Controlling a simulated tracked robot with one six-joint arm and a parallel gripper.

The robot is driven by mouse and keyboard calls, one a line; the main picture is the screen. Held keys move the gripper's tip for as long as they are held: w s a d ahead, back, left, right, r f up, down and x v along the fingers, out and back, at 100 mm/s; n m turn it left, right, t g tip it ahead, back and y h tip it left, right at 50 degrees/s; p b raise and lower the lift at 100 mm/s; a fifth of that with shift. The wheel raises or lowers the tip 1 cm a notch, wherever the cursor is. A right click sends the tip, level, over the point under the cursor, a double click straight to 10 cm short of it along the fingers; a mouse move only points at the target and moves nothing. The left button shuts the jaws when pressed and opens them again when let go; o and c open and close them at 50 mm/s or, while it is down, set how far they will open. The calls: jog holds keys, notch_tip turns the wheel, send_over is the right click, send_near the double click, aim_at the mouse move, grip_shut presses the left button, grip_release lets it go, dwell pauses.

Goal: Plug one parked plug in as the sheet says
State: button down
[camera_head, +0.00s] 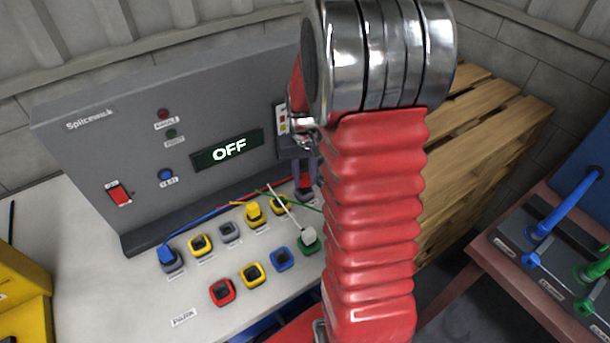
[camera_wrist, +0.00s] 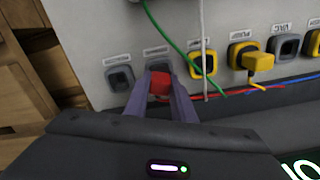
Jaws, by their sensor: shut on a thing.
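My gripper (camera_wrist: 162,98) is shut on a red plug (camera_wrist: 159,84), which also shows in the head view (camera_head: 305,184). The plug is at a grey-rimmed socket (camera_wrist: 157,66) in the row nearest the panel; I cannot tell if it is seated. A blue plug (camera_head: 168,255) and a yellow plug (camera_head: 253,211) sit in that row. A white plug (camera_head: 309,236) sits in the green park socket (camera_head: 307,247). Red (camera_head: 222,292), yellow (camera_head: 252,274) and blue (camera_head: 281,260) park sockets are empty. A card with coloured marks (camera_head: 283,120) is partly hidden by my arm.
The grey panel (camera_head: 90,160) reads OFF, with a red switch (camera_head: 118,193) and blue button (camera_head: 166,175). Green (camera_wrist: 172,45) and white (camera_wrist: 203,40) cables cross beside the gripper. A wooden pallet (camera_head: 480,140) and a reddish bench (camera_head: 500,275) stand right.

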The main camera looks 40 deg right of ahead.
jog(key=shift+f, duration=0.85)
jog(key=c, duration=1.4)
grip_release()
jog(key=shift+r, duration=0.15)
notch_tip(320, 180, up, 14)
jog(key=shift+f, duration=0.25)
jog(key=s+a+r+n+t, duration=0.2)
jog(key=s+a+r, duration=0.2)
jog(key=s+a, duration=0.3)
jog(key=s+a+r+n+t, duration=0.2)
jog(key=s+a, duration=0.5)
jog(key=a, duration=0.7)
jog(key=shift+r+n+t, duration=0.3)
jog(key=shift+r+t, duration=0.5)
jog(key=shift+r, duration=0.15)
